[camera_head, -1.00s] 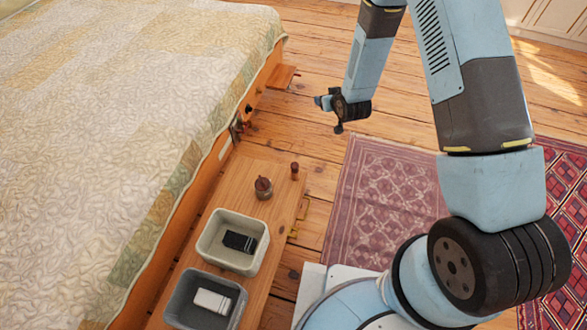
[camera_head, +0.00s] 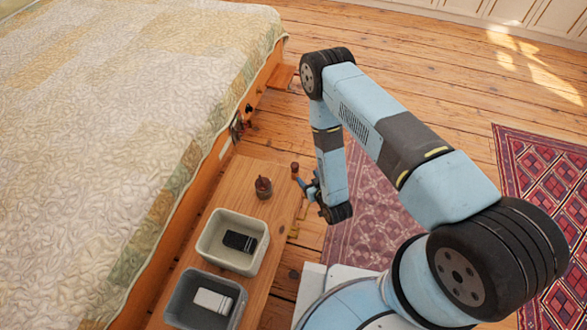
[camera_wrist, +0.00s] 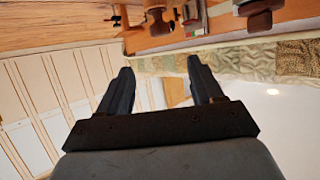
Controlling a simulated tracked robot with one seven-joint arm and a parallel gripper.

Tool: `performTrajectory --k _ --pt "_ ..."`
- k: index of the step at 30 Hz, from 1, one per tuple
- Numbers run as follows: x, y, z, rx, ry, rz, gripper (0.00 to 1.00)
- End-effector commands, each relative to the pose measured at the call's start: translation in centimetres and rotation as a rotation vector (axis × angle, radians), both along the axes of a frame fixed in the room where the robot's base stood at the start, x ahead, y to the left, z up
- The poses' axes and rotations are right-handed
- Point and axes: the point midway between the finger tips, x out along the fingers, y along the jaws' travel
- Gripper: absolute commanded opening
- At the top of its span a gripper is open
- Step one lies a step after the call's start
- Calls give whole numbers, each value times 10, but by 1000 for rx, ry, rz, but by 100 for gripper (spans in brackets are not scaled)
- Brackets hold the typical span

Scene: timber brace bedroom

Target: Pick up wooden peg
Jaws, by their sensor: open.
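The wooden peg (camera_head: 294,168) is small, reddish-brown and upright near the right edge of a low wooden bench. My gripper (camera_head: 304,184) is just to the right of and below it in the head view, at the bench edge. The gap between them is hard to judge there. In the wrist view my gripper (camera_wrist: 160,72) has its two dark fingers spread apart with nothing between them. A brown upright object (camera_wrist: 158,18), probably the peg, shows at the top of that view, beyond the fingertips.
A small brown pot (camera_head: 263,188) stands left of the peg. A pale bin (camera_head: 207,246) holding a black item and a grey bin (camera_head: 175,306) holding a white item share the bench (camera_head: 238,170). The bed (camera_head: 110,120) borders the left. Patterned rugs lie on the floor at right.

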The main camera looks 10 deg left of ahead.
Motion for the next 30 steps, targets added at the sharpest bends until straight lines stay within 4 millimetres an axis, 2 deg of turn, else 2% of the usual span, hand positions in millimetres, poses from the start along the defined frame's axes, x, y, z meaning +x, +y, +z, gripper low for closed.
performTrajectory --k 5,18,26,30 --pt "-3 2 -9 5 -6 4 66" --pt "47 41 -35 4 -7 4 66" --pt "58 49 -41 5 -5 3 66" --pt "70 58 -50 4 -7 4 66"
